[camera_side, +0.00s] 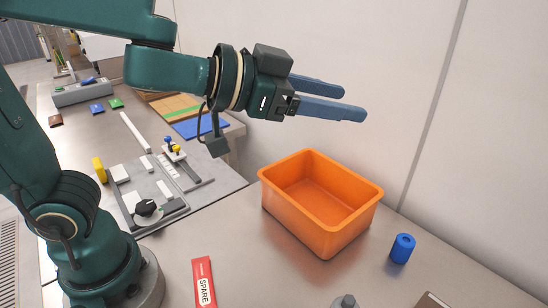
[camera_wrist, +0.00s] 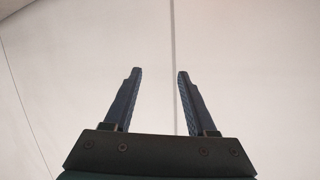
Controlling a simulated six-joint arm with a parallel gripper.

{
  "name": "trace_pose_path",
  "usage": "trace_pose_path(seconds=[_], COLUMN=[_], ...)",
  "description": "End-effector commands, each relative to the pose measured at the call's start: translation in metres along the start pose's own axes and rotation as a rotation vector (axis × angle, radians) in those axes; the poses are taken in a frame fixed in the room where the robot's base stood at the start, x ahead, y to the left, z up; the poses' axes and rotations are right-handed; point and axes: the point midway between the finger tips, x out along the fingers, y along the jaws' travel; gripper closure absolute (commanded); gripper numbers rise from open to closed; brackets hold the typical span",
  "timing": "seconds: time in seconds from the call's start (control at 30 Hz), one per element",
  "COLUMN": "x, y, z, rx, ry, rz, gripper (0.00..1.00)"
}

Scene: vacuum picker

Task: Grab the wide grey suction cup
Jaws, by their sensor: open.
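My gripper (camera_side: 354,103) is raised above the orange bin, its two blue fingers apart with nothing between them, pointing right toward the wall. In the wrist view the open fingers (camera_wrist: 160,72) show against the bare wall only. A grey object with a small nub on top (camera_side: 346,302) sits on the bench at the bottom edge of the side view. It looks like the wide grey suction cup, but the frame cuts most of it off. It is well below my gripper and apart from it. It does not show in the wrist view.
An empty orange bin (camera_side: 273,199) stands on the bench, with a blue cylinder (camera_side: 402,249) to its right. A red SPARE label (camera_side: 203,283) lies at front left. A grey panel with parts (camera_side: 190,186) lies left of the bin. The wall (camera_side: 400,60) is behind.

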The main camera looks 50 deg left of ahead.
Motion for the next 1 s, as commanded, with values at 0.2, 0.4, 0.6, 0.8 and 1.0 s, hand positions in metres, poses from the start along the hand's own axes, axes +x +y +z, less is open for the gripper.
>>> trace_pose_path(seconds=[0.2,0.4,0.6,0.8,1.0], x=[0.007,0.002,-0.005,-0.001,0.004], y=[0.063,0.105,0.127,0.129,0.131], z=[0.011,0.031,0.053,0.066,0.084], rx=[0.048,0.079,0.095,0.094,0.09], ry=[-0.018,-0.089,-0.163,-0.161,-0.165], rz=[0.282,0.484,0.601,0.599,0.597], gripper=[0.43,0.43,0.43,0.43,0.43])
